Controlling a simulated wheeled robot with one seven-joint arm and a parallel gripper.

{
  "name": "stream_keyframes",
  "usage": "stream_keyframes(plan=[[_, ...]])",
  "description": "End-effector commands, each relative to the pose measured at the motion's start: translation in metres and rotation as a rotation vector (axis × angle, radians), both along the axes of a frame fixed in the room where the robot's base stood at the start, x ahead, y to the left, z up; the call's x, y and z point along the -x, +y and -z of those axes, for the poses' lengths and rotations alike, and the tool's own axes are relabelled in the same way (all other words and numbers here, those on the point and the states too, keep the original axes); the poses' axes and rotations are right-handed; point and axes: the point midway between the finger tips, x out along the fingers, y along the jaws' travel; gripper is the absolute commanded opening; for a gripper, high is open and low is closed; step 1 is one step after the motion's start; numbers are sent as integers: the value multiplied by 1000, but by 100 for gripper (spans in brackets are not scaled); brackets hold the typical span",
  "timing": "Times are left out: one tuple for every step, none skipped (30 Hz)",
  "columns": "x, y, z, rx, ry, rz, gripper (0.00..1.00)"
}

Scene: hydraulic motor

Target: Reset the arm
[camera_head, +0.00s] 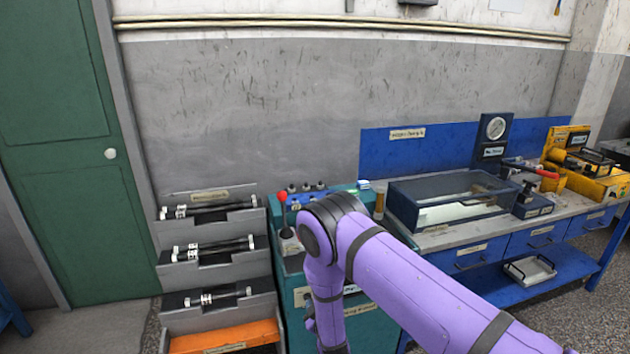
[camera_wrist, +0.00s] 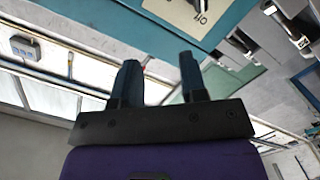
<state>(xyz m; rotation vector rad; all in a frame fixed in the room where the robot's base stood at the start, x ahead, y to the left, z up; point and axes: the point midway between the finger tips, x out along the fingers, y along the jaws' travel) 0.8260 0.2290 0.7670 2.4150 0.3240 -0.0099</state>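My purple arm (camera_head: 385,268) reaches in from the lower right of the head view, and its elbow bends down in front of the teal cabinet. My gripper is not clearly visible there; only a dark part shows beside the arm's lower end. In the wrist view my gripper (camera_wrist: 160,68) has its two dark fingers apart, with nothing held between them. The wrist view is strongly tilted and shows walls, pipes and a teal-edged panel beyond the fingers.
A teal cabinet (camera_head: 299,312) with a red knob (camera_head: 282,197) stands close behind my arm. A tiered rack (camera_head: 212,278) with rods is left of it. A blue workbench (camera_head: 520,240) bears a clear-lidded case (camera_head: 440,212) and a yellow machine (camera_head: 590,180). A green door (camera_head: 75,160) is far left.

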Motion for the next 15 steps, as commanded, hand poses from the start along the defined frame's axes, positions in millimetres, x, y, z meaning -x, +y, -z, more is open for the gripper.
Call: stream_keyframes(plan=[[-13,-2,-22,-22,21,15,39],[-18,-2,-32,-34,37,22,39],[-25,-4,-45,-47,59,30,39],[-30,-5,-56,-58,75,36,39],[-34,-7,-66,-69,90,43,39],[-40,-9,-80,-84,112,51,39],[-44,-11,-90,-94,128,56,39],[-47,-13,-100,-104,144,63,39],[-52,-16,-114,-119,165,71,39],[-55,-18,-124,-130,180,75,39],[-57,-21,-135,-139,195,80,39],[-60,-25,-148,-153,216,88,39],[-62,-28,-159,-164,230,93,39],[-64,-30,-169,-174,244,98,39],[-65,-35,-183,-186,265,105,39]])
